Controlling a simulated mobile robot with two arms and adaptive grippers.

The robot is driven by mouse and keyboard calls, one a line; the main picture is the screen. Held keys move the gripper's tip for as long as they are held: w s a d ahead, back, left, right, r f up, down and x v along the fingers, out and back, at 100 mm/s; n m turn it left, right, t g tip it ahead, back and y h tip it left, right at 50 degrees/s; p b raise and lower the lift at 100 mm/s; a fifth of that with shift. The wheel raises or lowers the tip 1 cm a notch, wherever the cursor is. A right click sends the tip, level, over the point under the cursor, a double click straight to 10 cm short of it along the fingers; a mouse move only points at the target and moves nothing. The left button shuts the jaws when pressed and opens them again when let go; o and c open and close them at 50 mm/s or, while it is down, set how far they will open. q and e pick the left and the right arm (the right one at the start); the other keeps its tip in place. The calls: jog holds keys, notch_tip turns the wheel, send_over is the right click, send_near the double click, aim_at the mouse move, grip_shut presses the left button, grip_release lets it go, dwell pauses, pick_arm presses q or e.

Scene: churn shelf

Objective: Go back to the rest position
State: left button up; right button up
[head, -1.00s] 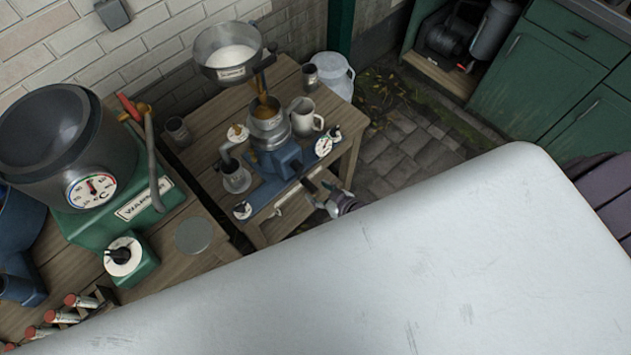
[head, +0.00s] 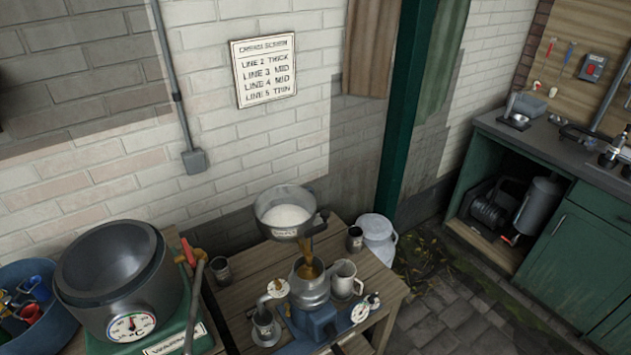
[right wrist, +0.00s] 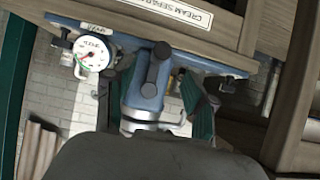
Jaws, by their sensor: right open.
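The cream separator, with a blue body (head: 318,325) and metal bowl (head: 310,284), stands on the wooden table. Its round supply pan (head: 286,214) holds white liquid. A yellowish stream runs beneath it. Neither gripper shows in the head view. In the right wrist view, the grey rounded shape along the bottom looks like the housing of my right gripper (right wrist: 160,158); its fingertips are not clearly seen, and nothing is seen held. The separator's blue body (right wrist: 150,80) and speed dial (right wrist: 92,54) show beyond it. My left gripper is in no view.
A warmer with a dark pot (head: 118,270) stands at left beside a blue tub (head: 30,305). A metal jug (head: 345,280) and cups stand around the separator. A white can (head: 377,238) is behind the table.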

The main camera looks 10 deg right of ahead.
jog(key=s+d+f+m+g+h+b, duration=0.1)
jog(key=s+d+f+g, duration=0.1)
jog(key=s+f, duration=0.5)
jog(key=s+d+f+g+h+b, duration=0.1)
jog(key=s+f+g+h+b, duration=0.15)
jog(key=s+f, duration=0.4)
jog(key=s+f+g, duration=0.2)
jog(key=s+f, duration=0.2)
jog(key=s, duration=0.5)
jog(key=s+f+g+b, duration=0.1)
jog(key=s+f+g, duration=0.2)
jog(key=s, duration=0.7)
notch_tip(320, 180, down, 2)
jog(key=shift+d+f+m, duration=0.1)
jog(key=shift+d+m, duration=0.2)
jog(key=shift+d, duration=0.1)
